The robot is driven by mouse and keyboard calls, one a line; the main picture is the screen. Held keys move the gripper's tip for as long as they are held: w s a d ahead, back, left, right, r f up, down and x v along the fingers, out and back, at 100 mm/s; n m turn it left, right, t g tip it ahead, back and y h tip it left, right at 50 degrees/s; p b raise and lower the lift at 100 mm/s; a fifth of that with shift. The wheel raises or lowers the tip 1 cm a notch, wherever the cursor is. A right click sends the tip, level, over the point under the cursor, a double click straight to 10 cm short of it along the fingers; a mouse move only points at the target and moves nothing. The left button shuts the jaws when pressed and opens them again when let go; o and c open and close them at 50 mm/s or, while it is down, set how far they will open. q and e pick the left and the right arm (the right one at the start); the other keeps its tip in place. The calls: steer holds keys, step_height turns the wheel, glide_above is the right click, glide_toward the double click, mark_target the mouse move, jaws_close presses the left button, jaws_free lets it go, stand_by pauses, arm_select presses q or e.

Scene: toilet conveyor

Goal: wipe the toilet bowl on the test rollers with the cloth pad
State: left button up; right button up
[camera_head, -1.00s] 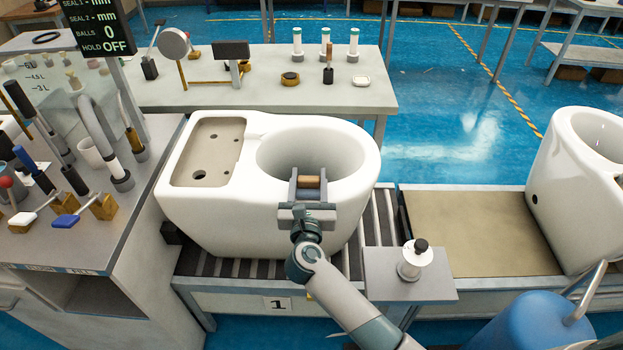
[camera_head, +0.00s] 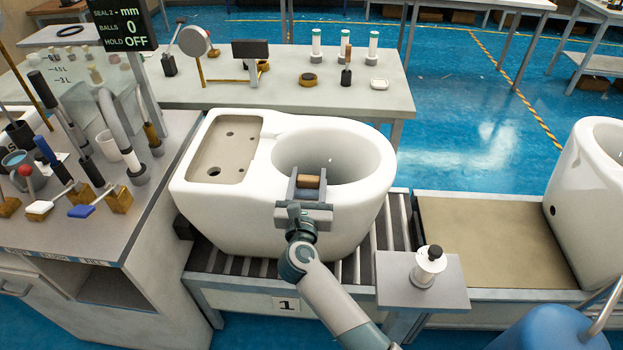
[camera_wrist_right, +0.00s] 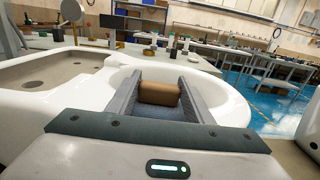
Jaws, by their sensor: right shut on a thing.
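The white toilet bowl (camera_head: 215,210) sits on the test rollers (camera_head: 350,268) in the head view, its round opening facing up. I take this as the cloth pad's handle. A blue-grey surface shows below it, but I cannot tell whether it touches the bowl. My left gripper is not in view.
A small stand (camera_head: 450,285) with a white, black-topped bottle (camera_head: 428,266) is right of my forearm. A cluttered bench (camera_head: 150,200) stands at left, a table (camera_head: 290,95) behind. A second toilet (camera_head: 590,185) is at far right, beyond a bare tan belt (camera_head: 490,245).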

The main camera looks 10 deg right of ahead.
steer(key=shift+a+f, duration=0.15)
steer(key=shift+f, duration=0.1)
steer(key=shift+s+d, duration=0.1)
steer(key=shift+d, duration=0.1)
steer(key=shift+d+p, duration=0.15)
steer(key=shift+p, duration=0.2)
steer(key=shift+s+d+r+p, duration=0.2)
steer(key=shift+d+p, duration=0.1)
steer(key=shift+d, duration=0.45)
steer(key=shift+s+d+r+p, duration=0.15)
steer(key=shift+d+p, duration=0.1)
steer(key=shift+d, duration=0.5)
steer(key=shift+d, duration=0.15)
steer(key=shift+s+d+f+p, duration=0.1)
steer(key=shift+s+d+p, duration=0.15)
steer(key=shift+d, duration=0.55)
steer(key=shift+s+d+f+p, duration=0.1)
steer(key=shift+s+d+p, duration=0.15)
steer(key=shift+d, duration=0.55)
steer(key=shift+r, duration=0.1)
step_height(320, 180, up, 6)
steer(key=p, duration=0.5)
steer(key=shift+p, duration=0.35)
